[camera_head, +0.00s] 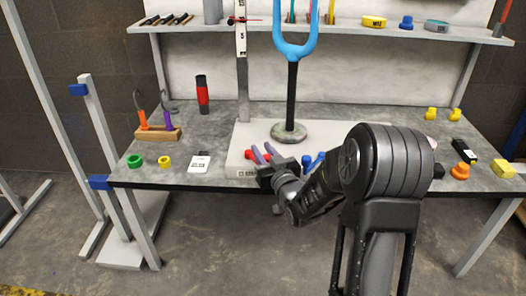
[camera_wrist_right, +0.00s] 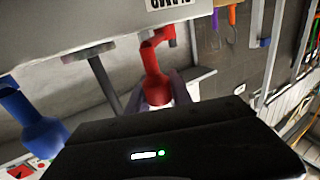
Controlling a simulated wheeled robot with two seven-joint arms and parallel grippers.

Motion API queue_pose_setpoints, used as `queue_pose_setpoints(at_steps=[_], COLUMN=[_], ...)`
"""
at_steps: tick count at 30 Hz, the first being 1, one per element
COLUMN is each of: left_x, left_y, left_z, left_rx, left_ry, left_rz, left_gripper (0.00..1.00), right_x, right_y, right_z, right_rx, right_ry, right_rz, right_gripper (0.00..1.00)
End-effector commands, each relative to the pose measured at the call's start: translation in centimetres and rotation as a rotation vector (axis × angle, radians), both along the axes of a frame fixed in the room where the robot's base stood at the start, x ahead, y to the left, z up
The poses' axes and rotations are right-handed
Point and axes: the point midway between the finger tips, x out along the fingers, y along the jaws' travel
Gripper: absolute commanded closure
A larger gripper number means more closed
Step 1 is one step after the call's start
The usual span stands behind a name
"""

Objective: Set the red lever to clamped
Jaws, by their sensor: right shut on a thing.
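The red lever (camera_head: 249,154) is at the front of the pale stand base (camera_head: 238,137) on the workbench. It is large in the right wrist view (camera_wrist_right: 152,62), where it runs from a bracket under the base down between my fingers. My right gripper (camera_head: 263,154) is shut on the red lever's lower end; the purple-grey fingers (camera_wrist_right: 160,92) sit on either side of it. A blue lever (camera_head: 317,160) is just right of the gripper, and it also shows in the wrist view (camera_wrist_right: 35,122). A printed label (camera_head: 246,173) is on the base's front face, too small to read. My left gripper is out of view.
A blue fork (camera_head: 293,48) on a black post rises from the base beside an upright scale (camera_head: 241,40). Green (camera_head: 135,161) and yellow (camera_head: 165,161) rings and a white card (camera_head: 200,163) lie left. An orange knob (camera_head: 460,171) lies right. A shelf (camera_head: 210,26) crosses the back.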

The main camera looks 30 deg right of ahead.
Motion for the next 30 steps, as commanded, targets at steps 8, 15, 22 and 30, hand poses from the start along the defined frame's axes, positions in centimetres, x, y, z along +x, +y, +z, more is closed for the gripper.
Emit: queue_pose_setpoints(at_steps=[8, 15, 22, 30], left_x=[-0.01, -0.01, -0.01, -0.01], left_y=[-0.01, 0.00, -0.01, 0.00], left_z=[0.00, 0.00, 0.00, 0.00], left_rx=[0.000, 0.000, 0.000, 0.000], left_ry=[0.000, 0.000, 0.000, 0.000], left_rz=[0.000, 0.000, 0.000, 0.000], left_gripper=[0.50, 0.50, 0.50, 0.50], right_x=[-0.01, -0.01, -0.01, -0.01], right_y=[-0.01, -0.01, -0.01, -0.01], right_z=[0.00, 0.00, 0.00, 0.00], right_rx=[0.000, 0.000, 0.000, 0.000], right_ry=[0.000, 0.000, 0.000, 0.000], right_rz=[0.000, 0.000, 0.000, 0.000], right_gripper=[1.00, 1.00, 1.00, 1.00])
